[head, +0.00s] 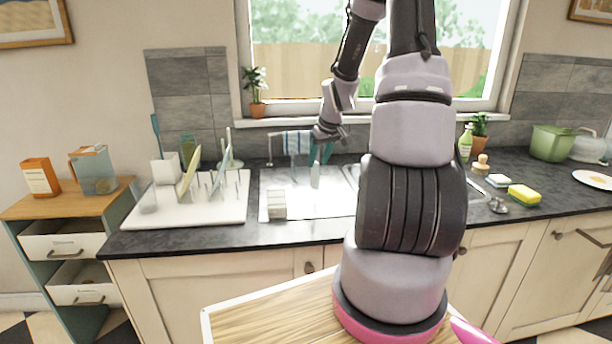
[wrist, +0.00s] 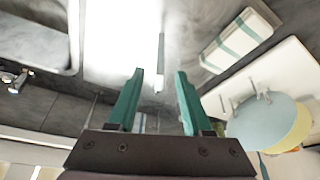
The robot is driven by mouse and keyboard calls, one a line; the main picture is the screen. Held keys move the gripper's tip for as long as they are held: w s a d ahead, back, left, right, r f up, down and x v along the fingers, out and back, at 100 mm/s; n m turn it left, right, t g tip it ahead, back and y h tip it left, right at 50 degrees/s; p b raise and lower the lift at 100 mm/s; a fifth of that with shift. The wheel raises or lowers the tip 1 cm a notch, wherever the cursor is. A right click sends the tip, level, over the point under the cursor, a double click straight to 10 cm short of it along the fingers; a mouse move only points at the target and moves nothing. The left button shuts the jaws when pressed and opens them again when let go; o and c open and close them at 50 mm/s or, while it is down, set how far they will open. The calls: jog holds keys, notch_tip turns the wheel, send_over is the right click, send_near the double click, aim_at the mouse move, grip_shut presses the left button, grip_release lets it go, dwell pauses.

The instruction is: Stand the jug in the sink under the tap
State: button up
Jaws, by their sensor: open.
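A jug (head: 96,172), see-through blue-grey with a brownish handle, stands on the wooden cabinet top at the far left. The pale sink (head: 335,200) is set in the dark counter at the middle, partly hidden by my arm. My gripper (head: 322,153) is over the back of the sink, far to the right of the jug. In the wrist view my gripper (wrist: 159,78) has its green fingers apart, with nothing held. A slim grey upright piece (head: 315,176) shows just below it; I cannot tell whether it is the tap. A chrome fitting (wrist: 15,80) shows at the wrist view's left edge.
A drainboard (head: 150,210) with plates in a rack lies between cabinet and sink. An orange box (head: 40,177) stands beside the jug. A towel (head: 297,142) hangs behind the sink. A yellow sponge (head: 524,194) lies right.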

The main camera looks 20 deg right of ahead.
aim_at(308, 172)
jog(key=x, duration=0.5)
jog(key=shift+w+f, duration=0.1)
jog(key=shift+f, duration=0.2)
grip_shut()
jog(key=shift+d, duration=0.1)
dwell(1.0)
